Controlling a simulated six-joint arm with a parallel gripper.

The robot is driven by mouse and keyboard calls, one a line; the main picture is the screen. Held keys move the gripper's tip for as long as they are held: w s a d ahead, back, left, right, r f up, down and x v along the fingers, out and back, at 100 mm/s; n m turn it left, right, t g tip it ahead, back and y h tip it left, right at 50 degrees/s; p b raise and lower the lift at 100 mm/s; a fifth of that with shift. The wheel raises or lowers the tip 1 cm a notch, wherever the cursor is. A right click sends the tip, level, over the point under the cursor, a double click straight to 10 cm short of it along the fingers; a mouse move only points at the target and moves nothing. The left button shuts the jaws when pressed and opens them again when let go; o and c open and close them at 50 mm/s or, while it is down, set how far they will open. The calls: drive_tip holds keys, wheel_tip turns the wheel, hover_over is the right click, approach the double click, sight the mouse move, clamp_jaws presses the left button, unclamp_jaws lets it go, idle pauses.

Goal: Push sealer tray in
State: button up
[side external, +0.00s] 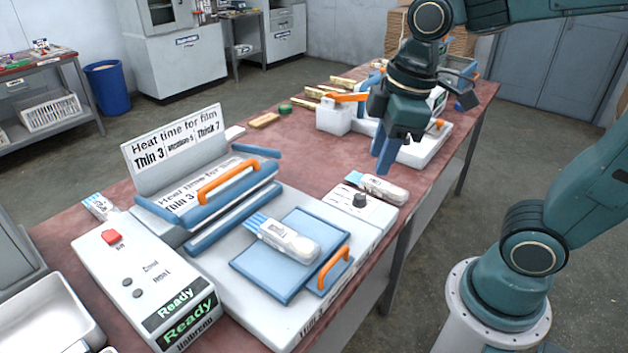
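The sealer tray (262,268) is a flat blue plate with an orange handle (334,267) at its right end. It sits out on the white sealer base (245,312), in front of the raised sealing head (215,192). A white-and-blue packet (287,240) lies on the tray. My gripper (386,168) points down above the table, behind and to the right of the tray, apart from it. Its blue fingers overlap from this side, so I cannot tell whether they are open. I see nothing held in them.
The sealer's control box (130,262) shows a green "Ready". A dial box (362,206) and a second packet (383,188) lie right of the tray. Behind my gripper stands another white machine (418,148). A white bin (45,318) is at the lower left.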

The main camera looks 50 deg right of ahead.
sight(335, 258)
drive_tip(key=w+a+f+n+g, duration=0.4)
drive_tip(key=w+f+n, duration=0.3)
drive_tip(key=n, duration=0.3)
drive_tip(key=shift+w+a+f+g, duration=0.3)
drive_tip(key=shift+w+a+f, duration=0.05)
drive_tip(key=shift+a, duration=0.25)
drive_tip(key=shift+f, duration=0.1)
drive_tip(key=s+f, duration=0.1)
drive_tip(key=f, duration=0.3)
drive_tip(key=s+f, duration=0.1)
drive_tip(key=f, duration=0.8)
drive_tip(key=shift+s+f, duration=0.15)
drive_tip(key=shift+s, duration=0.25)
clamp_jaws()
